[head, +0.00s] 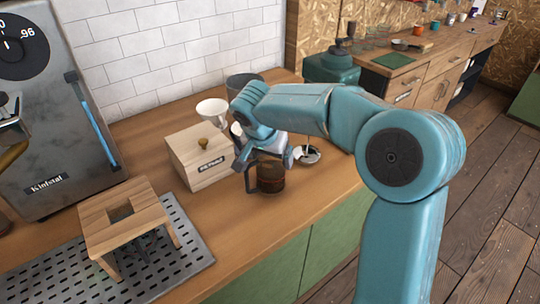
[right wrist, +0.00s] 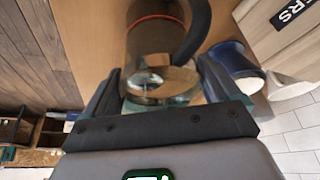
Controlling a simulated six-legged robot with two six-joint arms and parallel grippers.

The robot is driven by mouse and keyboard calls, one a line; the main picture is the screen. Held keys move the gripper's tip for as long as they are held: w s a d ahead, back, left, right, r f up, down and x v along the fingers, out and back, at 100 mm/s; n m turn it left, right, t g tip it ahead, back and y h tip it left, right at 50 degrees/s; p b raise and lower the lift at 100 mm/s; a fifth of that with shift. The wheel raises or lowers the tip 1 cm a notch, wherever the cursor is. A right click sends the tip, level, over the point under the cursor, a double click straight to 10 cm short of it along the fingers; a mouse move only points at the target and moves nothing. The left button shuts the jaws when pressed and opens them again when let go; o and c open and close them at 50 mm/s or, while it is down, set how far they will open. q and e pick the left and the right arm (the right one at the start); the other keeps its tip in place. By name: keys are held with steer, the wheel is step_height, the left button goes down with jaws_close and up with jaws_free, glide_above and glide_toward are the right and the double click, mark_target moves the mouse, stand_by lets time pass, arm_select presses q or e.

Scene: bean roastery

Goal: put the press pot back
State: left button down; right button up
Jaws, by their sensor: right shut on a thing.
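The press pot (head: 271,178) is a glass pot with dark brown contents and a dark handle on its left side in the head view. My right gripper (head: 268,150) reaches it from above and is shut on it. In the right wrist view the pot (right wrist: 150,45) sits between the two fingers of the right gripper (right wrist: 160,88), with its curved dark handle close by. My left gripper is not in view.
A wooden box (head: 199,157) with a knob stands left of the pot. A white dripper (head: 211,110) and a grey vessel (head: 243,82) stand behind. A small round dish (head: 308,156) lies to the right. A wooden stand (head: 103,218) is on a perforated tray (head: 190,262).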

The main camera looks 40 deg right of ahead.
steer(key=shift+w+f+b, duration=0.1)
steer(key=shift+f+b, duration=0.05)
steer(key=shift+b, duration=0.15)
steer(key=o, duration=1.8)
steer(key=p+v, duration=0.1)
steer(key=v, duration=1.1)
steer(key=shift+r, duration=0.25)
